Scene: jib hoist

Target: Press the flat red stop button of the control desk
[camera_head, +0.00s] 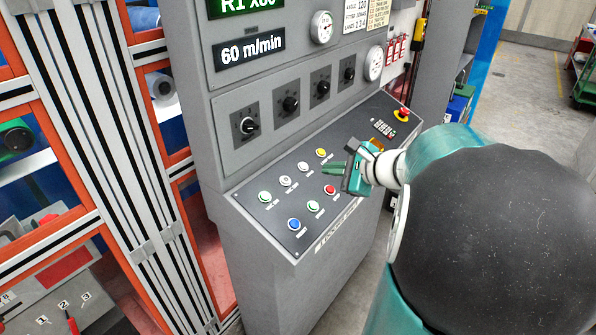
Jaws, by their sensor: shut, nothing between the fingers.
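The control desk (275,222) has a sloped dark panel with round buttons. A flat red button (330,190) sits in the front row, at its right end. My gripper (326,169) is teal and shut, with nothing in its fingers. It reaches in from the right over the panel, and its tips point left. In the picture the tips appear just above the red button, behind it on the panel. I cannot tell how high above the panel they are. The red button is in plain view.
A yellow button (321,153), a white button (303,166) and a blue button (294,224) are among several others nearby. A red mushroom button on yellow (404,113) stands at the panel's far right, beyond a keypad (384,128). An upright cabinet with knobs (291,104) rises behind.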

